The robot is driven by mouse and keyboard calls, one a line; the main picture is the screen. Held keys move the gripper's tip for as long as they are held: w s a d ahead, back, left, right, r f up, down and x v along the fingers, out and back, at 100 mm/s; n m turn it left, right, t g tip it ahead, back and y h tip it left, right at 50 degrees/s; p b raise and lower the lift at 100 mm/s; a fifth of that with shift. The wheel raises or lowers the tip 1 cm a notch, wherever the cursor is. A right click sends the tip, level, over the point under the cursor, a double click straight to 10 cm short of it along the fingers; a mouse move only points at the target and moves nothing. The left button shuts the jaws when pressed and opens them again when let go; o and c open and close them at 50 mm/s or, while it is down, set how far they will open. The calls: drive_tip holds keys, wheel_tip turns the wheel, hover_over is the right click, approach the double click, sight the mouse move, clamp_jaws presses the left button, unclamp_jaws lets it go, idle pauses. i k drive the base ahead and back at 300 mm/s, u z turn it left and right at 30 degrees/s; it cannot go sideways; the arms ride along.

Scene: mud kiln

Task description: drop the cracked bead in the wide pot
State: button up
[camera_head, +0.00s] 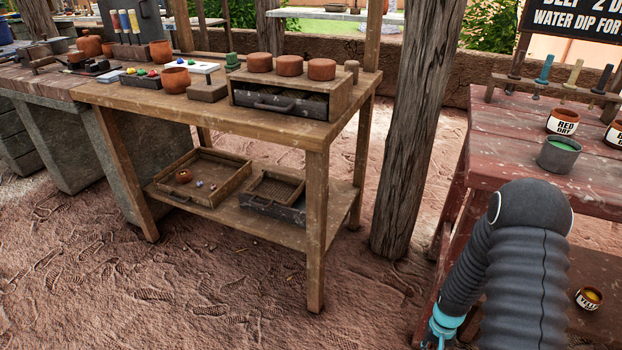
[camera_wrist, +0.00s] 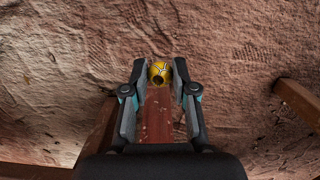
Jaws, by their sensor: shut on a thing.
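In the wrist view a yellow bead (camera_wrist: 160,73) with dark crack-like lines and a dark hole sits between the fingertips of my gripper (camera_wrist: 159,78), which is shut on it. In the head view my gripper is mostly out of sight at the bottom edge. Which pot is the wide one is not certain. An open terracotta pot (camera_head: 176,80) stands on the wooden bench top, left of the middle.
The wooden bench (camera_head: 317,190) holds a box (camera_head: 330,105) with several round clay lids. A wooden post (camera_head: 415,130) stands between it and the red table (camera_head: 490,150), which carries labelled pots and a grey cup (camera_head: 558,155). Sandy floor before the bench is clear.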

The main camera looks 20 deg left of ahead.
sight(174, 91)
drive_tip(key=u, duration=1.6)
